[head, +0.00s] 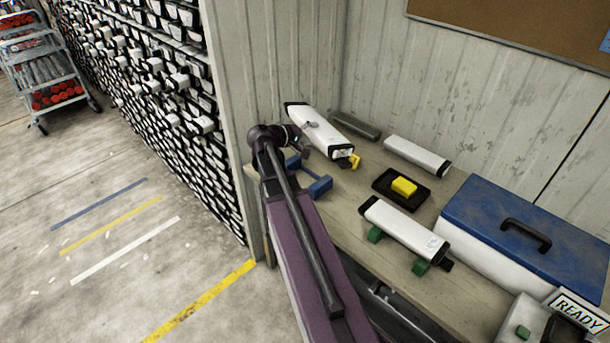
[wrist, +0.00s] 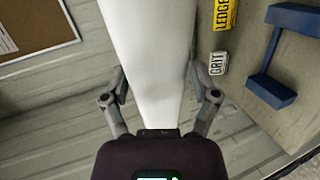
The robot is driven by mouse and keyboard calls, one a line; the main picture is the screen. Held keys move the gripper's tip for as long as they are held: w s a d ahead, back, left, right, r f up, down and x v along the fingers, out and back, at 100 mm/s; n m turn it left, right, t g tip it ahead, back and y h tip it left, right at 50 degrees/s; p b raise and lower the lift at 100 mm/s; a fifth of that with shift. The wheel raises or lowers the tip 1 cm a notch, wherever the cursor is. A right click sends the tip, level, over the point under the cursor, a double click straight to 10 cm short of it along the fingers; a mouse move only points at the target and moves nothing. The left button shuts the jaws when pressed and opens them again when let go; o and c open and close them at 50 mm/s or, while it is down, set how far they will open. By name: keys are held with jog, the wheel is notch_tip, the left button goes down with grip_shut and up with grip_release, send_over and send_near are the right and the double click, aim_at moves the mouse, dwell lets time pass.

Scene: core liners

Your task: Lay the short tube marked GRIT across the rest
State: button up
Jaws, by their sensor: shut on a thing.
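My gripper (head: 305,138) is shut on a white tube (head: 333,134) with black end caps, over the far left part of the bench. In the wrist view my gripper (wrist: 162,95) has one finger on each side of the white tube (wrist: 155,40). No marking shows on the tube's visible side there. A white GRIT label (wrist: 218,63) and a yellow LEDGE label (wrist: 224,14) show beside it; I cannot tell what they are fixed to. A blue rest (head: 320,187) stands on the bench, nearer than the tube and partly behind my arm. It also shows, empty, in the wrist view (wrist: 272,91).
Another white tube (head: 405,228) lies across green supports (head: 421,267). A further white tube (head: 417,155) and a grey bar (head: 356,125) lie near the wall. A black tray (head: 384,190) holds a yellow block. A blue-lidded box (head: 480,215) and a READY sign (head: 579,313) fill the right.

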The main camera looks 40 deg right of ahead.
jog(key=w+a+f+n+t+h+b, duration=0.1)
jog(key=w+a+f+b, duration=0.3)
jog(key=w+f+b, duration=0.5)
jog(key=w+a+f+n+t+b, duration=0.2)
jog(key=w+a+f+t+b, duration=0.1)
jog(key=w+f+b, duration=0.7)
jog(key=shift+w+a+f+h+b, duration=0.15)
jog(key=shift+w+a+h+b, duration=0.25)
jog(key=shift+w+a+b, duration=0.85)
jog(key=shift+s+d, duration=0.35)
jog(key=shift+d, duration=0.15)
